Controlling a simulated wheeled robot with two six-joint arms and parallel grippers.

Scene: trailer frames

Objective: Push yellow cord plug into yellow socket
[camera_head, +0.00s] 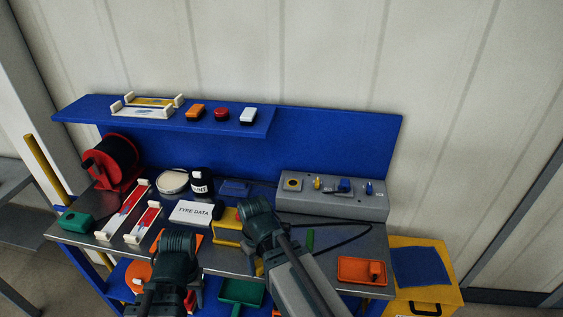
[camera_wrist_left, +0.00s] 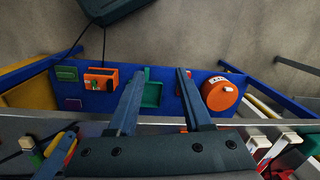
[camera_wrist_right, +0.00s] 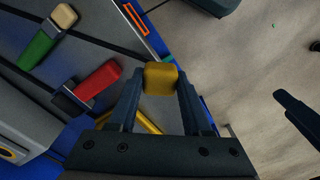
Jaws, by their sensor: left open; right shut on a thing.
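My right gripper (camera_wrist_right: 161,92) is shut on the yellow plug (camera_wrist_right: 160,78), which sits between its fingertips in the right wrist view. The fingertips and plug are hard to make out in the head view, behind my right wrist. The yellow socket (camera_head: 292,184) is a yellow square with a dark centre at the left end of the grey socket box (camera_head: 325,205). A yellow ring (camera_wrist_right: 10,152) shows on a grey surface at the lower left of the right wrist view, apart from the plug. My left gripper (camera_wrist_left: 155,75) is open and empty, pointing towards the lower shelf.
A red plug (camera_wrist_right: 98,80) and a green plug (camera_wrist_right: 42,45) lie near the held plug. A yellow knob (camera_head: 317,183) and blue plug (camera_head: 345,186) are on the box. An orange tray (camera_head: 361,270) is at the bench's right. Dark cable crosses the bench. A white "TYRE DATA" card (camera_head: 193,212) lies left.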

